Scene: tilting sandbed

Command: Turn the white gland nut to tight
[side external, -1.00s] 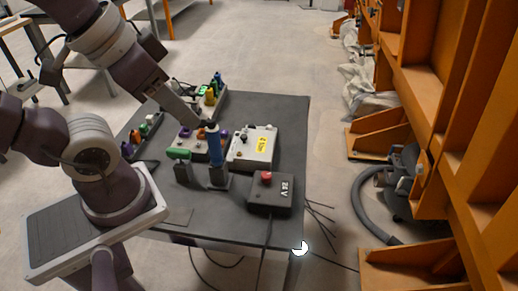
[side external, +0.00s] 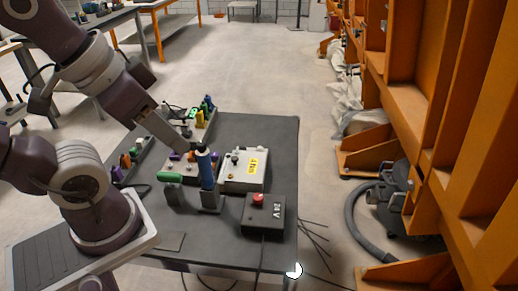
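I cannot pick out a white gland nut for certain. A small round white piece with a dark notch (side external: 294,270) shows at the table's front right corner; I cannot tell whether it is the nut. My gripper (side external: 197,149) points down and to the right over the table, far from that white piece. Its tip is at the top of an upright blue handle (side external: 206,171); I cannot tell whether they touch. The fingers are too small and dark to show whether they are open or shut.
The dark table (side external: 270,150) carries a light grey box with a yellow label (side external: 244,171), a dark 24 V box with a red button (side external: 264,214), a green-topped piece (side external: 170,177) and racks of coloured parts (side external: 203,115). Orange steelwork (side external: 450,120) stands at the right. Loose wires stick out past the table's right edge.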

